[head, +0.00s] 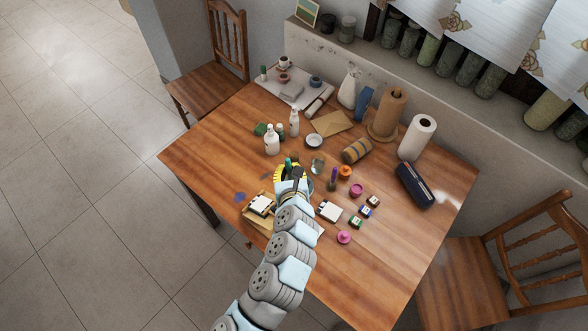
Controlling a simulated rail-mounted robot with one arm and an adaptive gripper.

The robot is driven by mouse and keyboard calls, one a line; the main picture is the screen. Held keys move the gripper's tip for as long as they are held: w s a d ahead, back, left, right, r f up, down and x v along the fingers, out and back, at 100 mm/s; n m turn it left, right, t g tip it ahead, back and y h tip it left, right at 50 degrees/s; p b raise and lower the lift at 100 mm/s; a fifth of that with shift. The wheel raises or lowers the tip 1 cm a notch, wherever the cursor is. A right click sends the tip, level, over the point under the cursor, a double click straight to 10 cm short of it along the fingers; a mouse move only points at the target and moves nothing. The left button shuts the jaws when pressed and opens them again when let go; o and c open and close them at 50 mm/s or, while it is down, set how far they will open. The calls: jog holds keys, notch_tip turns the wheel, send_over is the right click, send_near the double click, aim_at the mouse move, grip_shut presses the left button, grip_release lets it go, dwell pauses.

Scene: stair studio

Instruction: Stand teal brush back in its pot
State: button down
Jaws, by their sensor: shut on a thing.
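My gripper (291,172) is over the middle of the wooden table, seen from behind along my arm. It is shut on a slim teal-green thing (288,162), which looks like the teal brush; its upper end shows just past the fingers. My gripper hides its lower part, so I cannot tell whether it touches anything below. A yellow and dark round thing (278,172) shows partly behind my gripper. Small pots stand to the right: an orange one (345,172) and a magenta one (356,190). I cannot tell which pot is the brush's own.
A purple brush-like thing (333,179) and a grey cup-like thing (317,165) are close right of my gripper.

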jog(key=shift+n+y, duration=0.4)
jog(key=shift+y, duration=0.5)
jog(key=w+f+b, duration=0.6)
jog(key=w, duration=0.1)
jog(key=w+d+f+b, duration=0.1)
jog(key=w+f+b, duration=0.5)
jog(key=w+f, duration=0.1)
jog(key=w+f+b, duration=0.6)
jog(key=w, duration=0.1)
jog(key=shift+w+d+f, duration=0.15)
jog(key=shift+w+d, duration=0.05)
jog(key=shift+w, duration=0.2)
jog(key=shift+s+f, duration=0.1)
jog(key=shift+f, duration=0.25)
